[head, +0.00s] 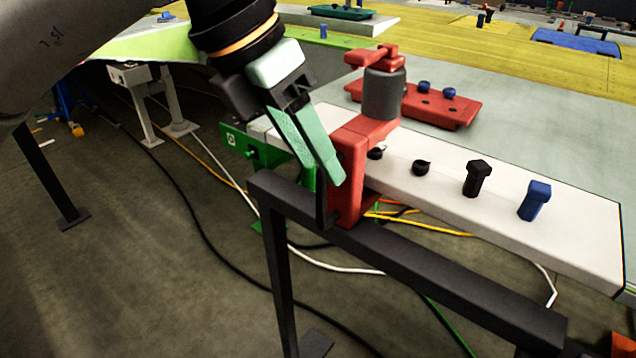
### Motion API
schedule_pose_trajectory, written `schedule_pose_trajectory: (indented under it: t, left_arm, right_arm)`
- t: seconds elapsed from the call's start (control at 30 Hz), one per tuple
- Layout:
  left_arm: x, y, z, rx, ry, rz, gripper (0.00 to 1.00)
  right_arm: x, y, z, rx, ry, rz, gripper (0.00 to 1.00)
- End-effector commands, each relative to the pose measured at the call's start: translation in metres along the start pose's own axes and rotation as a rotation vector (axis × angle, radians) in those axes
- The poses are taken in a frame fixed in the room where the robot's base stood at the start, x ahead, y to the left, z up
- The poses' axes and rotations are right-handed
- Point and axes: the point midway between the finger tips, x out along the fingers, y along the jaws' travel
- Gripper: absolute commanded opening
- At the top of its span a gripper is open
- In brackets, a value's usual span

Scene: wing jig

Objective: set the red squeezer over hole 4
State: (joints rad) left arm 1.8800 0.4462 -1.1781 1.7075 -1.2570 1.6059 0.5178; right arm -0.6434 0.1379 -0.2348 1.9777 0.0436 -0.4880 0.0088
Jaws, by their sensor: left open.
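The red squeezer (352,156), with a grey cylinder on its upper arm, stands upright at the near edge of the white bar (575,229). Its red body covers part of that edge. My left gripper (321,172) has pale green fingers and is open, pointing down just left of the squeezer's body. The nearer fingertip overlaps the body in the picture; I cannot tell whether it touches. Along the bar to the right are a dark hole or fastener (421,167), a black bolt (478,177) and a blue bolt (535,200). No hole numbers are readable. My right gripper is out of view.
A dark metal rail (420,268) runs along the bar's front, below the squeezer. A red plate (437,107) with blue pegs lies behind the squeezer. A green clamp (250,147) sits at the bar's left end. Cables cross the floor.

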Motion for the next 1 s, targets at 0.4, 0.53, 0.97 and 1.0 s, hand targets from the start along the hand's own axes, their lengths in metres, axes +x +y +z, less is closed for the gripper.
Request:
schedule_pose_trajectory:
  t: [0.4,0.53,0.97,1.0]
  left_arm:
    - [0.0,0.025,-0.006,-0.018,0.012,0.168,0.5]
    - [0.026,0.029,-0.006,-0.017,0.012,0.165,0.5]
    - [0.094,0.04,-0.006,-0.017,0.009,0.164,0.5]
    - [0.097,0.04,-0.005,-0.017,0.008,0.164,0.5]
  right_arm:
    - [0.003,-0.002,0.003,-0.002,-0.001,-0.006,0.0]
    - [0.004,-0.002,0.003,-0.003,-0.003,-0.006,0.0]
    - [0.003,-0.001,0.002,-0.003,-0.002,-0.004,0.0]
    - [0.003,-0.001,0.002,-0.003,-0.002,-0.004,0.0]
